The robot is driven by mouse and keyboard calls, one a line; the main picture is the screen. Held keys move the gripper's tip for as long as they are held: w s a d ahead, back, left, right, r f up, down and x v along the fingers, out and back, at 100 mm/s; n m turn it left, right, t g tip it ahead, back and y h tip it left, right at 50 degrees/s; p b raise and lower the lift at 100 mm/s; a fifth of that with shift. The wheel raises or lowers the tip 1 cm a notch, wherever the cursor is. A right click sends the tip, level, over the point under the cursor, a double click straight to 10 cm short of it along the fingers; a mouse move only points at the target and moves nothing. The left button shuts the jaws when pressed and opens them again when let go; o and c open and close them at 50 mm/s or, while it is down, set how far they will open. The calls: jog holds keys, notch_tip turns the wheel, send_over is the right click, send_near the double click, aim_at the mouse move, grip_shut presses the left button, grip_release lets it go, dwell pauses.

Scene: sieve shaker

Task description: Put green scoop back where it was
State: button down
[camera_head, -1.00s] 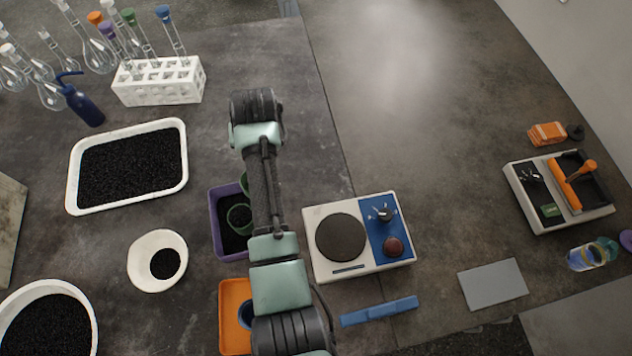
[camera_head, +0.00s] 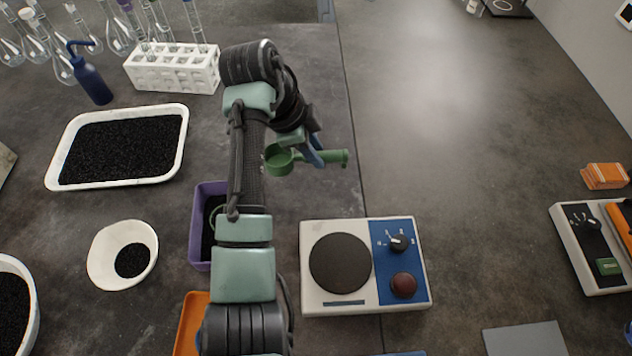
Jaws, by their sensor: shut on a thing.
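The green scoop (camera_head: 279,160) is in my gripper (camera_head: 314,154), held above the bench, behind the hotplate-like device. Its round cup points left and its handle sticks out to the right of the fingers. My gripper is shut on the scoop's handle. The purple container (camera_head: 197,238) stands left of the device. It has dark contents, and my arm hides its right part.
The white device (camera_head: 314,296) with a dark round plate stands right of my arm. An orange container (camera_head: 187,325) is partly hidden in front. A white bowl (camera_head: 104,275), a tray of black granules (camera_head: 57,165) and a tube rack (camera_head: 172,76) stand left. The bench at right-centre is clear.

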notch_tip(320, 180, down, 8)
dwell(0.4)
jog(key=shift+f, duration=0.1)
jog(key=c, duration=0.7)
grip_release()
jog(key=shift+o, duration=0.2)
jog(key=shift+r, duration=0.25)
jog(key=v, duration=1.2)
